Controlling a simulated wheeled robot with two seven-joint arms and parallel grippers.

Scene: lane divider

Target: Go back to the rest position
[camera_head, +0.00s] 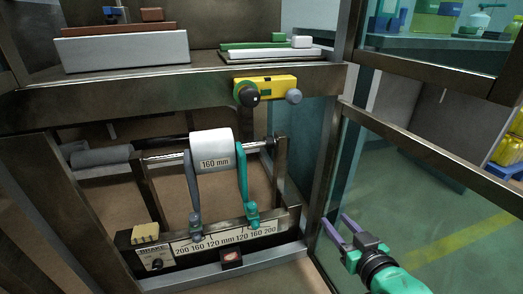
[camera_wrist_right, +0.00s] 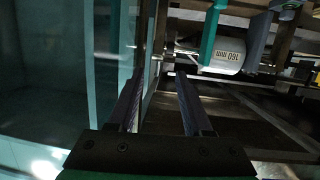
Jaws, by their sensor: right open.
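My right gripper (camera_head: 335,219) is at the lower right of the head view, in front of the glass panel at the machine's right side. Its two purple-grey fingers are apart with nothing between them. In the right wrist view the open fingers (camera_wrist_right: 161,76) point forward into the frame, and the space between them is empty. A white roll (camera_head: 212,150) marked 160 mm sits on the shaft, between a grey lane arm (camera_head: 194,190) and a teal lane arm (camera_head: 242,178). The right gripper is apart from both arms. The left gripper does not show.
A scale bar (camera_head: 226,238) runs below the roll, with a brake box (camera_head: 150,259) at its left end. A yellow block (camera_head: 270,86) with dark and grey knobs is above. The glass door frame (camera_head: 430,155) is close by my right arm. Open floor (camera_head: 420,225) lies beyond it.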

